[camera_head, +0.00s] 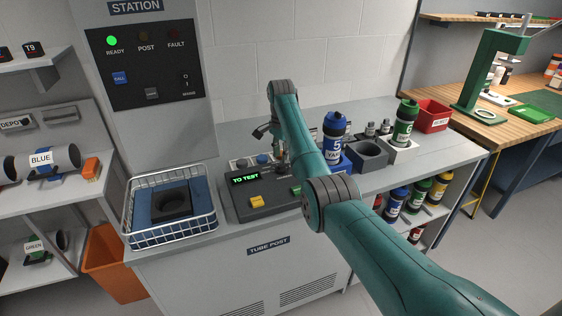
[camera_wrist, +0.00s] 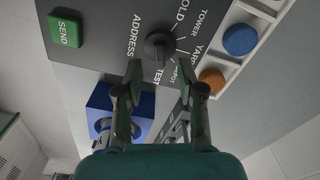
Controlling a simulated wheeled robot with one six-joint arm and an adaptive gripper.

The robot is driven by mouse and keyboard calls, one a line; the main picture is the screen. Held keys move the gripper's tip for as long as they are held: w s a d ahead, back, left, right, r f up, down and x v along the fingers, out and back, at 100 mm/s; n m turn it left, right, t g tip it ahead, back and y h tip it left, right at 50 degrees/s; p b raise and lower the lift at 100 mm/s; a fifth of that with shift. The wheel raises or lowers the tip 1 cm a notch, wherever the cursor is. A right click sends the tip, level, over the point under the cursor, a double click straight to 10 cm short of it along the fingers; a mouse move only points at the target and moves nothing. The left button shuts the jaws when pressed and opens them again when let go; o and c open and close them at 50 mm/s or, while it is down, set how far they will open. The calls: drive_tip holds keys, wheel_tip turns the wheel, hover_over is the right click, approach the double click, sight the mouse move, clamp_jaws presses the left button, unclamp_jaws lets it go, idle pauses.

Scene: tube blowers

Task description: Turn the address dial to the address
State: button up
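The address dial (camera_wrist: 160,46) is a dark round knob on the grey control panel (camera_wrist: 110,20) in the wrist view. Printed labels ring it: HOLD, TOWER, YARD, DEPOT and TEST. Its pointer appears to face TEST. In the head view the panel's green display (camera_head: 244,180) reads "TO TEST"; my arm hides the dial there. My gripper (camera_wrist: 160,72) is open, with one finger to each side of the dial's lower edge in the picture and nothing between them. I cannot tell whether the fingertips touch it.
A green SEND button (camera_wrist: 64,30) and blue (camera_wrist: 240,40) and orange (camera_wrist: 211,80) round pieces lie near the dial. A wire basket (camera_head: 172,236) stands left. The READY lamp (camera_head: 112,41) glows green.

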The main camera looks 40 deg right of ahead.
sight(281, 165)
wheel_tip(281, 165, up, 8)
idle(0.4)
idle(0.4)
